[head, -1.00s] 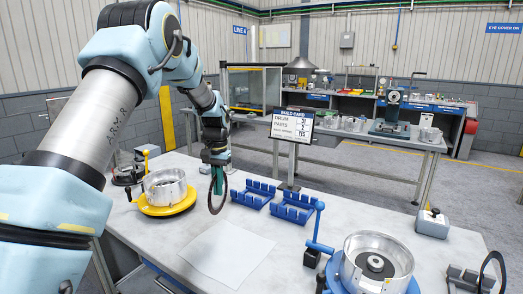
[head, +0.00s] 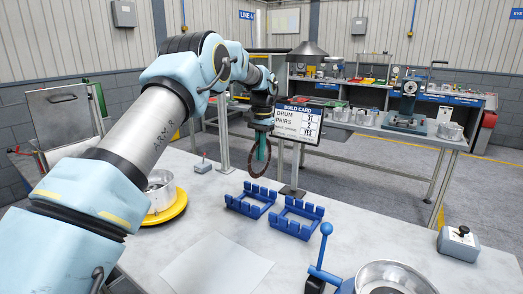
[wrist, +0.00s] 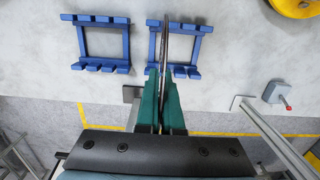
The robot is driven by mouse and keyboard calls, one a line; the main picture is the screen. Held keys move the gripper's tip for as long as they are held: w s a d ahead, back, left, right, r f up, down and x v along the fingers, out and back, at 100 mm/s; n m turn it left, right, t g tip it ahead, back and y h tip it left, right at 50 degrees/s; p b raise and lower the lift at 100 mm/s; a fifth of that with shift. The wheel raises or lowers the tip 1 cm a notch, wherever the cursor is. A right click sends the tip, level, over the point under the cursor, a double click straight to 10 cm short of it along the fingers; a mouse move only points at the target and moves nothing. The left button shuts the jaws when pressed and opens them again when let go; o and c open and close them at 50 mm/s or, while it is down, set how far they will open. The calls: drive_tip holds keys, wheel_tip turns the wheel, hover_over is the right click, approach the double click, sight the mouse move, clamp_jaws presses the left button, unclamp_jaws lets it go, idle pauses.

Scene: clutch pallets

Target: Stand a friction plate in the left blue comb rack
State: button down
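Two blue comb racks stand side by side on the bench, the left one (head: 250,199) and the right one (head: 298,218). My gripper (head: 261,144) is shut on a dark, thin ring, the friction plate (head: 254,171), which hangs upright below the fingers. In the head view the plate appears above and behind the left rack. In the wrist view my teal fingers (wrist: 163,78) pinch the plate (wrist: 166,38) edge-on, in line with the rack on that view's right (wrist: 206,28). The height gap between plate and rack is hard to tell.
The build card (head: 299,124) on its stand is close to my gripper's right. A yellow turntable (head: 165,213) with a metal drum is at left. A blue-handled fixture (head: 323,258) stands in front right. A white sheet (head: 215,270) lies in front.

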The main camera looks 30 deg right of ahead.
drive_tip(key=shift+f, duration=2.75)
wheel_tip(320, 180, down, 7)
drive_tip(key=b, duration=0.2)
drive_tip(key=shift+r+b, duration=0.15)
drive_tip(key=shift+b, duration=0.25)
drive_tip(key=c, duration=1)
unclamp_jaws()
drive_tip(key=shift+r, duration=0.1)
